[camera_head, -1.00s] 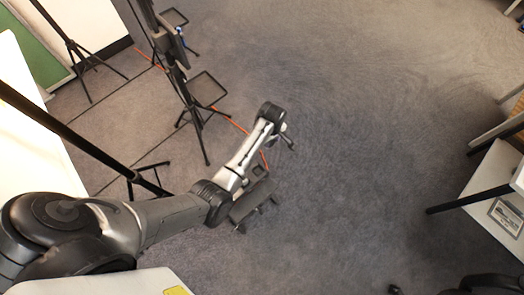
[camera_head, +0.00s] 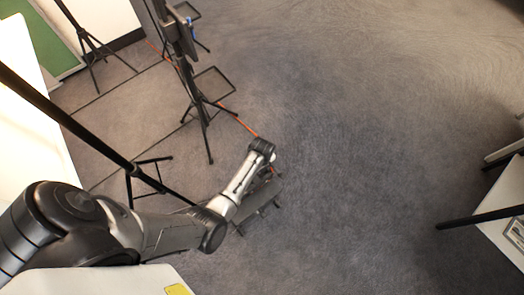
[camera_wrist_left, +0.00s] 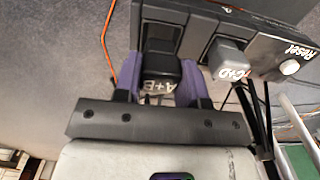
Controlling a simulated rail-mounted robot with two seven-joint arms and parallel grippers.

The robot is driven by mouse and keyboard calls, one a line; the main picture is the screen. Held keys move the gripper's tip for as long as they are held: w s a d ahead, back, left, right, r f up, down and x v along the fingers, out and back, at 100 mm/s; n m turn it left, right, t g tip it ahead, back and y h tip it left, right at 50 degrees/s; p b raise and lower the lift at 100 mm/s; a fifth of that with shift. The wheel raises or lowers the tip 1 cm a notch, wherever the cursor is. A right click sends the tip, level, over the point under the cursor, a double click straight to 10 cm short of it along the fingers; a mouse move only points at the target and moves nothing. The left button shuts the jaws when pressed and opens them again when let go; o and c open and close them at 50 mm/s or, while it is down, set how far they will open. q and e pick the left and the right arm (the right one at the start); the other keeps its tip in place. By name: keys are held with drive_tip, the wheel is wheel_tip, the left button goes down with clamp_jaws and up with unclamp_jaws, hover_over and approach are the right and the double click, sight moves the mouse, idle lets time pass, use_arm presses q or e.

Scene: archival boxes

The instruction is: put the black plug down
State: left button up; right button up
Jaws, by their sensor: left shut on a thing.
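The black plug (camera_wrist_left: 160,68), marked "A+E", is between the two purple fingers of my left gripper (camera_wrist_left: 158,82) in the left wrist view. The gripper is shut on it. The plug is at a slot of a black panel (camera_wrist_left: 193,18); I cannot tell how deep it sits. A grey plug (camera_wrist_left: 228,58), marked "C+D", is in the panel's neighbouring slot to the right. In the head view my left arm reaches down to the black panel (camera_head: 260,205) near the floor; the plug is hidden there. My right gripper is not in view.
A white knob (camera_wrist_left: 289,67) marked "Reset" is at the panel's right end. An orange cable (camera_head: 240,124) runs along the carpet. A black stand (camera_head: 190,75) with trays is behind my arm. The carpet to the right is clear.

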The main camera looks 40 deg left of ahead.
use_arm(q)
wheel_tip(320, 180, down, 2)
drive_tip(key=shift+f+b, duration=0.25)
drive_tip(key=shift+b, duration=0.3)
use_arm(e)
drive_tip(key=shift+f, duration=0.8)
use_arm(q)
drive_tip(key=shift+f, duration=0.1)
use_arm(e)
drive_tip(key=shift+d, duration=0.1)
use_arm(q)
drive_tip(key=o, duration=0.9)
